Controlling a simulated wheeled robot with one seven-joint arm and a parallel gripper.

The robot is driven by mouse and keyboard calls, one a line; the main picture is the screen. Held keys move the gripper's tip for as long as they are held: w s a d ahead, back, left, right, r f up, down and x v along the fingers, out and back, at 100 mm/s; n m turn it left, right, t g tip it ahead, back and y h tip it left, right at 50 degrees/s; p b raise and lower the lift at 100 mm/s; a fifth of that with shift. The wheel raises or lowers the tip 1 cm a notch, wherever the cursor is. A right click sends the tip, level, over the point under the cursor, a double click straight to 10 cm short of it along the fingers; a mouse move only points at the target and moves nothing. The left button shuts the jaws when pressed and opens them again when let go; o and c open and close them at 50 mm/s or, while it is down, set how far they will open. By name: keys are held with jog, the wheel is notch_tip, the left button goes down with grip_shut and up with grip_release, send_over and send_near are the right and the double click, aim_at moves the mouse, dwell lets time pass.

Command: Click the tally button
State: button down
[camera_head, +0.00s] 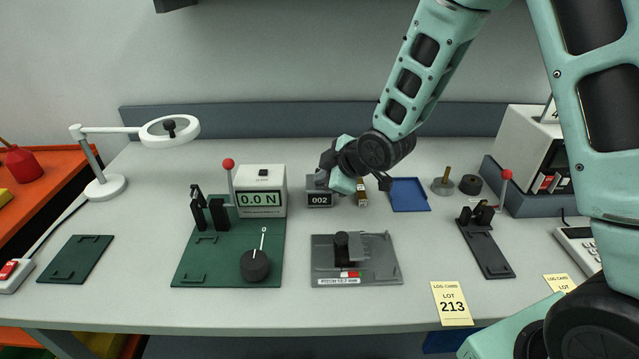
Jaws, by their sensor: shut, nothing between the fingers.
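The tally counter (319,199) is a small grey box reading 002, standing near the middle of the bench. My gripper (324,179) is shut and empty. It reaches down from the upper right and is at the counter's top, overlapping it in this view. The tally button is hidden behind the gripper, and I cannot tell whether the fingers touch it.
Left of the counter stands a force gauge (262,203) reading 0.0 N on a green plate (210,265). A grey fixture (380,262) lies in front. A small brown-topped item (361,197) and blue tray (410,195) sit to the right.

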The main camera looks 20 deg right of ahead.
jog(key=shift+r, duration=0.15)
jog(key=shift+r+p, duration=0.6)
jog(key=shift+r, duration=0.1)
jog(key=shift+r+p, duration=1.9)
jog(key=shift+r, duration=0.7)
jog(key=shift+f, duration=0.1)
jog(key=s+a+r+m+g+h, duration=0.1)
jog(key=s+a+r+m+g, duration=0.1)
jog(key=s, duration=0.9)
jog(key=s+a+r+m+g+h, duration=0.1)
jog(key=s+a+r+m+g, duration=0.1)
jog(key=s, duration=0.8)
jog(key=s+a+r+m+g+h, duration=0.1)
jog(key=s+a+r+m+g, duration=0.1)
jog(key=s, duration=0.9)
jog(key=shift+s+a+g, duration=0.3)
jog(key=shift+a+g, duration=0.15)
jog(key=shift+g, duration=0.75)
